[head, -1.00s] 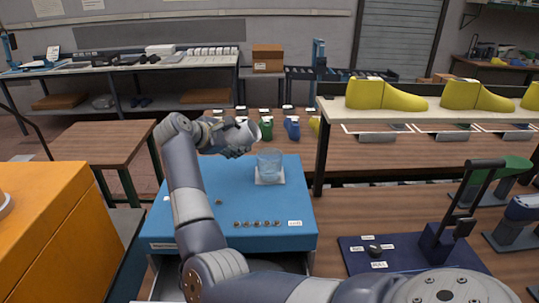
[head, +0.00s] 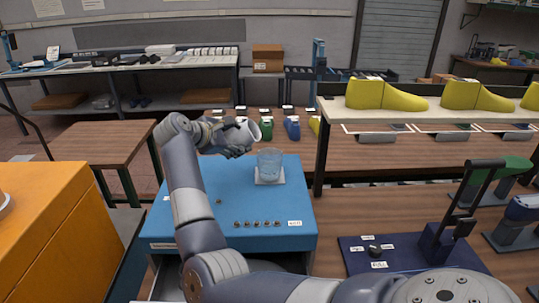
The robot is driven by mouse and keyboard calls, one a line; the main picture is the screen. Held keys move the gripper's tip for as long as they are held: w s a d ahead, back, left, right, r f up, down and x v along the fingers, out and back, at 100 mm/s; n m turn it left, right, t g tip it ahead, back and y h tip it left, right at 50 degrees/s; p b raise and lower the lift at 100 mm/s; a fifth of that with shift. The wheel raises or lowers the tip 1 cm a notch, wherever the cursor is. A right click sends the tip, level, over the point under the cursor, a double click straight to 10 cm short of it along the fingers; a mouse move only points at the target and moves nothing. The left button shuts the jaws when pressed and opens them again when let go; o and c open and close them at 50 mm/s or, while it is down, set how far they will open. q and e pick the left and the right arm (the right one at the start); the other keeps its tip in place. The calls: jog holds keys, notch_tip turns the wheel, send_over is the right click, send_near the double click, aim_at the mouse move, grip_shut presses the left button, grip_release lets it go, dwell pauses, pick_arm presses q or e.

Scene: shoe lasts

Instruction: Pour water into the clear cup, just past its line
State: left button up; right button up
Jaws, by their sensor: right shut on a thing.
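The clear cup (head: 269,166) stands upright on a small white square on the blue cabinet top (head: 190,228). It looks bluish inside; its line and the water level are too small to make out. My right gripper (head: 234,149) is shut on a pale grey-white jug (head: 243,133), held tilted onto its side above the cabinet, up and left of the cup. The jug's mouth points right, toward the cup's side. No stream of water is visible between them. The gripper hides part of the jug. My left gripper is not in view.
Several small round pieces (head: 258,224) lie in a row near the cabinet's front edge. A rack with yellow shoe lasts (head: 385,97) stands close on the right. An orange cabinet (head: 45,230) is at the left. The cabinet top around the cup is clear.

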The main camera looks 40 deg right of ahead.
jog(key=shift+f+b, duration=0.2)
jog(key=shift+b, duration=0.15)
jog(key=f+n+h+b, duration=0.1)
jog(key=b, duration=0.3)
jog(key=w+a+f+n+g+h+b, duration=0.1)
jog(key=f+n+h+b, duration=0.1)
jog(key=b, duration=0.1)
jog(key=f+n+g+h+b, duration=0.1)
jog(key=f+b, duration=0.1)
jog(key=b, duration=0.2)
jog(key=shift+w+a+n+b, duration=0.15)
jog(key=shift+w+n+b, duration=0.15)
jog(key=shift+b, duration=0.05)
jog(key=shift+w+a+f+n+g+h+b, duration=0.1)
jog(key=shift+w+a+n+g+h+b, duration=0.15)
jog(key=shift+n+h+b, duration=0.35)
jog(key=shift+w+r+h+b, duration=0.1)
jog(key=shift+r+h+b, duration=0.25)
jog(key=shift+b, duration=0.2)
jog(key=shift+a+r+n, duration=0.1)
jog(key=shift+r+n, duration=0.2)
jog(key=shift+n, duration=0.3)
